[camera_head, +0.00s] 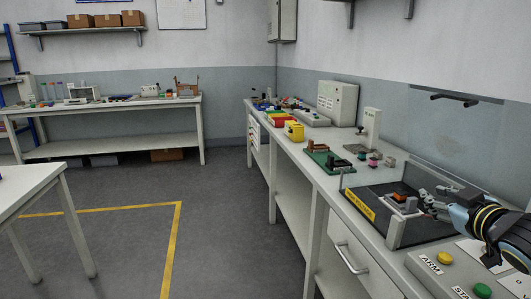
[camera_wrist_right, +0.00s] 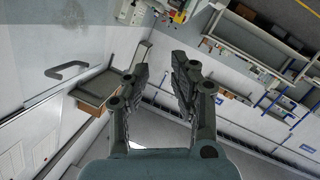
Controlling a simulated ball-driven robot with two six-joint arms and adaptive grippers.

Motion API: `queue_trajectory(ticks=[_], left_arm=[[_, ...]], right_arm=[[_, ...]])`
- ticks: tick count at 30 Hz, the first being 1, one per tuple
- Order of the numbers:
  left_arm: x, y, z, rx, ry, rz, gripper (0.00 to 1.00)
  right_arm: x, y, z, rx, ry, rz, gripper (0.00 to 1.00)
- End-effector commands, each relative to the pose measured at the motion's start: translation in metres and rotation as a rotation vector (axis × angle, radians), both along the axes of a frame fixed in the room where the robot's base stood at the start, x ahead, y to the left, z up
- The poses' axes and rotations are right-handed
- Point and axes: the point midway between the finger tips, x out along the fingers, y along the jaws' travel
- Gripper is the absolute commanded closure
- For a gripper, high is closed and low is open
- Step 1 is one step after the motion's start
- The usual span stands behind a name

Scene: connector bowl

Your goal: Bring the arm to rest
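My right arm (camera_head: 482,221) comes in from the right edge in the head view. My right gripper (camera_head: 428,203) is above the far right part of a clear-walled station (camera_head: 398,234) on the bench. In the right wrist view the fingers of this gripper (camera_wrist_right: 163,68) stand apart with nothing between them, so it is open and empty. A small orange part (camera_head: 399,196) sits on a grey holder in the station, just left of the gripper in the head view; I cannot tell whether they touch. My left gripper is not in view.

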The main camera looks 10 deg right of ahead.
Motion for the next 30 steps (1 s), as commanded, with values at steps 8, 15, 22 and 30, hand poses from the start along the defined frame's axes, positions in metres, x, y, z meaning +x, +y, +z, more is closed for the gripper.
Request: queue_trajectory(ticks=[8,15,22,30], left_arm=[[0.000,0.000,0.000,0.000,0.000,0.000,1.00],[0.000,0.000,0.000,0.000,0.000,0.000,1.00],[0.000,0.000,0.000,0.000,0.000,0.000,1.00],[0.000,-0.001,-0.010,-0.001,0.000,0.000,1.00]], right_arm=[[-0.151,0.098,-0.080,0.186,0.507,-0.155,0.75],[-0.234,0.137,-0.088,0.257,0.753,-0.186,0.75],[-0.296,0.163,-0.082,0.308,0.930,-0.191,0.75],[-0.305,0.166,-0.135,0.321,1.008,-0.200,0.75]])
